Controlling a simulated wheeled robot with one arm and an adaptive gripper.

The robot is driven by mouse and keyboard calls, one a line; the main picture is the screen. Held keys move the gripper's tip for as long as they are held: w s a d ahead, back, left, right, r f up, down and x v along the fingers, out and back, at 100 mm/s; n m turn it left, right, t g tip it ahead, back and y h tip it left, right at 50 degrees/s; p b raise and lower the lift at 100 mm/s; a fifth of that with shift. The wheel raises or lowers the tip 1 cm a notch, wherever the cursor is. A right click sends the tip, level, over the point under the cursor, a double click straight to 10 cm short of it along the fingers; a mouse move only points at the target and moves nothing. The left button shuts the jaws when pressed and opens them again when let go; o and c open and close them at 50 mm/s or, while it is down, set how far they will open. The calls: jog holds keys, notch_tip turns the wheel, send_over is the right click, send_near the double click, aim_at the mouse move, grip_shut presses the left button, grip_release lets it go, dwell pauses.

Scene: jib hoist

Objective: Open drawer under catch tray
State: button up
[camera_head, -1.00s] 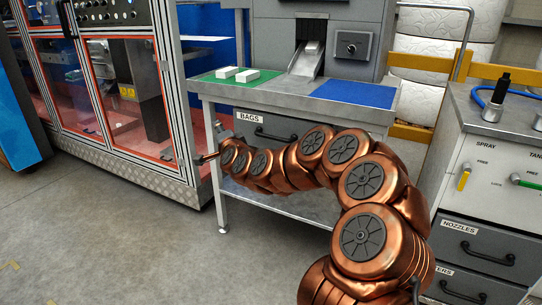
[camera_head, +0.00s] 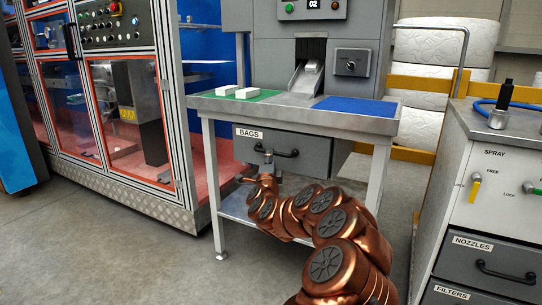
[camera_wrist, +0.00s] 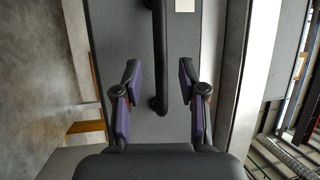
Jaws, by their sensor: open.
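The drawer (camera_head: 315,153) is a dark grey front labelled BAGS, closed beneath the catch tray (camera_head: 296,115), a metal tray-topped stand with a green and a blue mat. Its black bar handle (camera_head: 287,154) runs across the drawer front. In the wrist view, my open gripper (camera_wrist: 158,68) has one purple-padded finger on each side of the handle (camera_wrist: 159,60), with gaps on both sides. I cannot tell whether the fingertips reach past the bar in depth.
Two white blocks (camera_head: 238,91) lie on the green mat. The stand's legs and lower shelf (camera_head: 235,208) frame the space under the drawer. A glazed machine (camera_head: 120,120) stands left, a cabinet with NOZZLES and FILTERS drawers (camera_head: 487,262) right. Floor at front left is clear.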

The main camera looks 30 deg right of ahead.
jog(key=shift+b+x, duration=0.6)
jog(key=shift+x, duration=1.65)
jog(key=shift+c, duration=0.3)
grip_shut()
